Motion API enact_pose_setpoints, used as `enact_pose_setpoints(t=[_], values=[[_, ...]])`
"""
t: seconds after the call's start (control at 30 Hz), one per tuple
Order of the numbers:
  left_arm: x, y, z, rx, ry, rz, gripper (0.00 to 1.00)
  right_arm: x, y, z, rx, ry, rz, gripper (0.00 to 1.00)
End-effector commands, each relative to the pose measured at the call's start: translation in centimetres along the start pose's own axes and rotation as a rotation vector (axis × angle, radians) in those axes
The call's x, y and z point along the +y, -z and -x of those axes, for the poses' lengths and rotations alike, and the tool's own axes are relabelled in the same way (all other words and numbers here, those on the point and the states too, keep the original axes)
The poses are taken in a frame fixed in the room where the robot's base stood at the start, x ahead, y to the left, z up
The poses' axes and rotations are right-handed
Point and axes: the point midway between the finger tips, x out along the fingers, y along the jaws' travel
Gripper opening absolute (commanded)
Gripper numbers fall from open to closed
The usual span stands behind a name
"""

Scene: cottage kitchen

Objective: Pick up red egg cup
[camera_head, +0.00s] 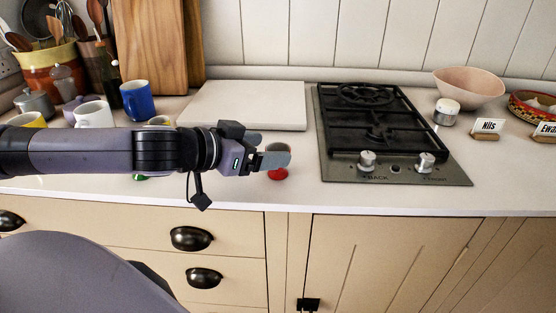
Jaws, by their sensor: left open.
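The red egg cup (278,175) stands on the white counter, left of the gas hob. Its upper part is partly hidden behind the fingers of my left gripper (273,150). The left arm comes in from the left, and its gripper points right with its fingers at the cup. The fingers are open. Whether they stand around the cup or in front of it, I cannot tell. My right gripper is not in view.
The gas hob (343,168) lies right of the cup. A white board (245,105) lies behind. A blue mug (137,100) and other mugs stand at the left, partly behind my arm. Name cards and a pink bowl (469,87) are at the right. The counter's front edge is close to the cup.

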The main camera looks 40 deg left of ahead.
Motion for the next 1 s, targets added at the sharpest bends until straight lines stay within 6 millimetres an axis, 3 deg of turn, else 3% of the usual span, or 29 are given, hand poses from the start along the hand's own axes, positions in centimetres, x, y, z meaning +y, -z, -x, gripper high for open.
enact_pose_setpoints(t=[0.6, 0.9, 1.0], values=[[0.4, -0.4, -3.7, -0.001, 0.000, 0.002, 0.80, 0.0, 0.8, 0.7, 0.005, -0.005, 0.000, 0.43], [0.4, -0.5, -3.9, -0.002, 0.000, -0.001, 0.80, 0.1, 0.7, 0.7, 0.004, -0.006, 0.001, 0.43], [0.4, -0.5, -3.9, -0.002, 0.000, -0.001, 0.47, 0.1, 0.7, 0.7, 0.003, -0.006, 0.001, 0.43]])
